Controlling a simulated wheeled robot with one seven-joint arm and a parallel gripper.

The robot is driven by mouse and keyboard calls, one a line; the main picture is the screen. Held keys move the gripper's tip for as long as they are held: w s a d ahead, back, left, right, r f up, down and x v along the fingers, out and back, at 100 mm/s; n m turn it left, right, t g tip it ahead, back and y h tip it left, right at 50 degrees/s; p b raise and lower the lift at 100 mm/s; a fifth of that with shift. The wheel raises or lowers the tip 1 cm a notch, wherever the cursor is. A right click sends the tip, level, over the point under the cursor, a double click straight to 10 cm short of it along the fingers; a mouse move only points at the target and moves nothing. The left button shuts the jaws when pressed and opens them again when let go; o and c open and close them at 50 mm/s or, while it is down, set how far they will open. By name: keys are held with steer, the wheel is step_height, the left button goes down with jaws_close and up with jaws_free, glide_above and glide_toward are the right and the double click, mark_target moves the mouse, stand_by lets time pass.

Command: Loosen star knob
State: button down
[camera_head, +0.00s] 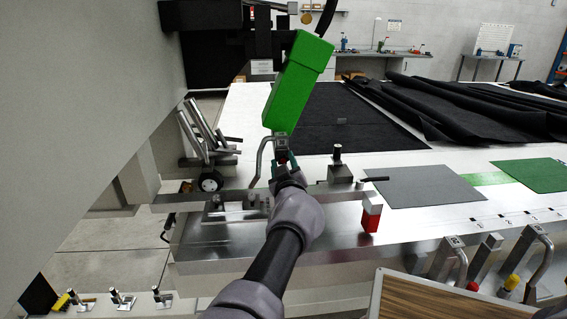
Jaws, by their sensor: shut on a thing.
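My gripper (286,163) is at the end of my arm, near the middle of the view, just below a small metal fitting (280,140) under a tall green block (297,82). Its fingers are closed around a small dark part with a hint of red at the fitting's lower end. This part is likely the star knob, but the fingers and wrist hide most of it and I cannot make out its star shape. A bent metal handle (259,162) hangs just left of the fitting.
Lever handles (453,257) and a wooden top (430,300) are at lower right. The white table (400,158) holds cloth and mats.

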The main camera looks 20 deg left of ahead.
steer(key=shift+n, duration=0.7)
steer(key=shift+c, duration=1.8)
jaws_free()
